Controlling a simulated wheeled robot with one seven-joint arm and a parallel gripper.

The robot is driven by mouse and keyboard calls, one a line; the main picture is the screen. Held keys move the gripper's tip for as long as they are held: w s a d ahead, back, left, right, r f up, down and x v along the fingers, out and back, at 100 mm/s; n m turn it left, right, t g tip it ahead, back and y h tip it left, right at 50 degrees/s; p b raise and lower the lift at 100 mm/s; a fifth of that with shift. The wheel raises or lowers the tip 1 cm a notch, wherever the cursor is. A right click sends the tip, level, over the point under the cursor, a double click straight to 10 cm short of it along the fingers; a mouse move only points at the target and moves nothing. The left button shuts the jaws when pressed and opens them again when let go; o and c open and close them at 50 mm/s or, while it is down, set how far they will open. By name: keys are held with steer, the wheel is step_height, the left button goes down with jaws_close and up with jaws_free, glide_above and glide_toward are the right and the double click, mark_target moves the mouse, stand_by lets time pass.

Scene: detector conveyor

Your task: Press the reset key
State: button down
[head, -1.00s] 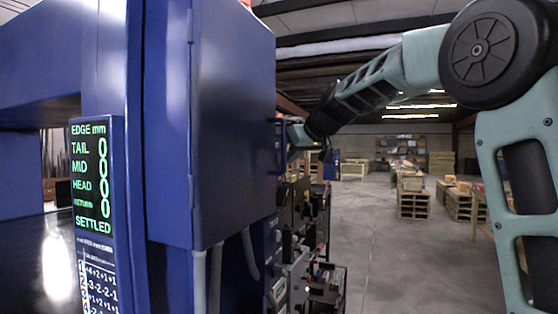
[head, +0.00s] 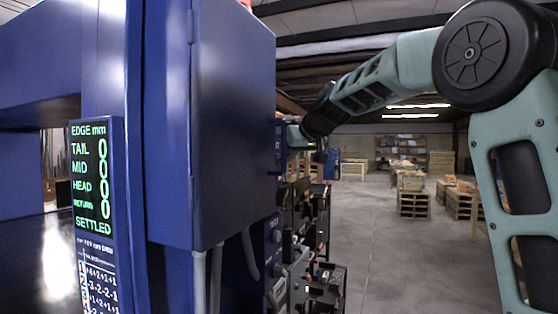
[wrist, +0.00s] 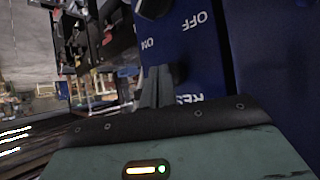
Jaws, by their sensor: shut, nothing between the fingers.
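A blue panel (wrist: 205,70) fills the upper right of the wrist view, with white lettering seen turned over: "OFF", "ON" and a partly hidden word starting "RES" (wrist: 188,98). My gripper (wrist: 157,72) is shut and empty, its fingers pointing up in the wrist view beside that lettering. A dark key-like part (wrist: 175,74) shows right by the fingertips; I cannot tell whether they touch it. A dark knob (wrist: 150,8) sits higher, near "ON". In the head view my gripper is not clearly seen beyond the blue cabinet.
A large blue cabinet (head: 232,120) stands close on the left, with conduits below. A display (head: 92,175) reads zeros and "SETTLED". Dark equipment (head: 325,285) stands beyond it. Open floor (head: 375,250) lies to the right, with pallets (head: 413,203) farther back.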

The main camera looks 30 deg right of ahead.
steer(key=shift+w+a, duration=0.2)
steer(key=shift+w, duration=0.05)
stand_by(0.6)
steer(key=shift+s+d+b, duration=0.55)
steer(key=shift+s+b, duration=0.1)
steer(key=shift+s, duration=0.1)
steer(key=shift+s+d+b, duration=0.8)
steer(key=shift+s+b, duration=0.05)
steer(key=shift+s, duration=0.15)
steer(key=shift+s+d+b, duration=0.75)
steer(key=shift+s+b, duration=0.05)
steer(key=shift+s, duration=0.15)
